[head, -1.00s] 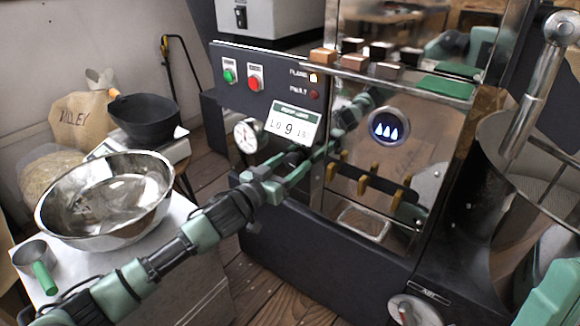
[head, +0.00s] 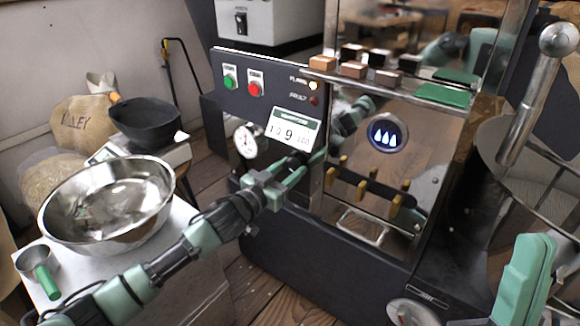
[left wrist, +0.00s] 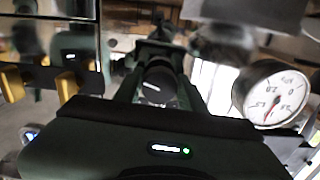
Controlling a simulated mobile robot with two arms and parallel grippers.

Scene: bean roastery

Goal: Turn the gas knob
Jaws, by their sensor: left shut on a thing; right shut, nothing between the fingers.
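The black gas knob (head: 296,158) sits on the front of the dark roaster, just below the display card. My left gripper (head: 290,170) reaches it from the lower left and is shut on it. The left wrist view shows the knob (left wrist: 160,82) between the two fingers, with a pale mark on its face. The fingers hide part of the knob in the head view. My right gripper (head: 528,268) is at the lower right, away from the knob, shut and empty.
A round pressure gauge (head: 246,140) is close beside the left gripper; it also shows in the left wrist view (left wrist: 271,94). Above are green (head: 230,82) and red (head: 254,88) buttons and a lit flame lamp (head: 313,85). A steel bowl (head: 60,225) stands left of the arm.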

